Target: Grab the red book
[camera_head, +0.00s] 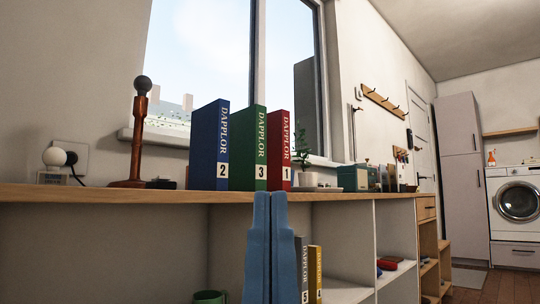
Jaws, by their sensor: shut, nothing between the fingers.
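The red book (279,150), marked 1, stands upright on the wooden shelf top (340,197), at the right end of a row of three. The green book (247,148), marked 3, stands just left of it, and the blue book (209,146), marked 2, is at the left end. My gripper (270,196) is in front of the shelf at bottom centre, its two blue fingers pointing up and shut together with nothing between them. Its tips show just below the red and green books, apart from them as far as I can tell.
A potted plant (308,180) stands close right of the red book, with a green box (353,178) further right. A wooden lamp stand (132,145) is at the left. Below, a grey book (302,270) and a yellow book (315,275) stand in a compartment. A window is behind.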

